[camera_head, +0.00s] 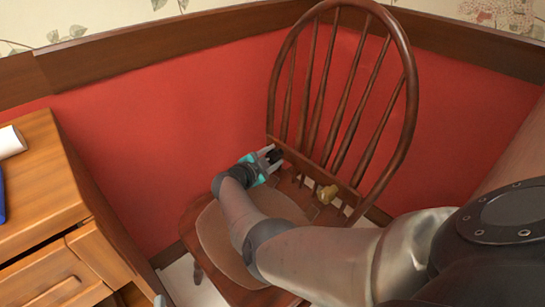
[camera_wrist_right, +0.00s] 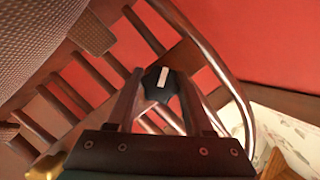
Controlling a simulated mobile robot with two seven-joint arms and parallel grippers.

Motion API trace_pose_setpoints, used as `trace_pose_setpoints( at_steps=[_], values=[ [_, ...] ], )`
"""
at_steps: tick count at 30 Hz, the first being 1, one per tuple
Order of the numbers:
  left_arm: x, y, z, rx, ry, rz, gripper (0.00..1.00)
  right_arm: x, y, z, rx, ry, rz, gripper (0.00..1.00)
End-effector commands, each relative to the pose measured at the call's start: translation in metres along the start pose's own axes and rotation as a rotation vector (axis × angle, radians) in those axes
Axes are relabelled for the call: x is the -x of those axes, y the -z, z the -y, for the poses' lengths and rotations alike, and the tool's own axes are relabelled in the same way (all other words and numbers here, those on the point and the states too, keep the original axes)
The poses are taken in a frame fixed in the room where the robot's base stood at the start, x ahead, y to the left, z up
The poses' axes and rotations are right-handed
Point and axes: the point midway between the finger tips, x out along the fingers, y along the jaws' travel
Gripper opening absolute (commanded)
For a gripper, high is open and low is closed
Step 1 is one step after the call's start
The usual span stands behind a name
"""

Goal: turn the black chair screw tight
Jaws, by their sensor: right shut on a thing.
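The wooden chair (camera_head: 408,95) has a tall rounded spindle back and stands by the red wall. My right gripper (camera_head: 272,155) is at the left of the lower back, above the seat. It is shut on the black chair screw (camera_head: 277,156). In the right wrist view, the black screw (camera_wrist_right: 160,83) is a dark knob with a white mark. It sits between the fingertips of my right gripper (camera_wrist_right: 160,92). How deep the screw sits is hidden. My left gripper is not in view.
A gold-coloured screw (camera_head: 327,194) is at the lower back, right of my gripper; a gold shape (camera_wrist_right: 45,168) also shows in the wrist view. A brown pad (camera_head: 213,237) covers the seat. A wooden drawer cabinet (camera_head: 45,190) with a white roll (camera_head: 11,142) is at left.

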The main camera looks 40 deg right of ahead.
Motion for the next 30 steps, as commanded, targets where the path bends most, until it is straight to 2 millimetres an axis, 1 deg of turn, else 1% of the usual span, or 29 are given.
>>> trace_pose_setpoints(
  at_steps=[8, 21, 30],
  values=[
    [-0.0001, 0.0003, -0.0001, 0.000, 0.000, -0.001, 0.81, 0.0002, -0.0007, -0.0011, -0.100, 0.043, 0.002, 0.00],
    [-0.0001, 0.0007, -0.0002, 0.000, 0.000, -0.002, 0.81, 0.0002, -0.0008, -0.0008, -0.394, 0.166, 0.002, 0.00],
    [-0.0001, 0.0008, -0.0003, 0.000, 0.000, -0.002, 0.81, 0.0004, -0.0012, -0.0007, -0.523, 0.219, 0.003, 0.00]
  ],
)
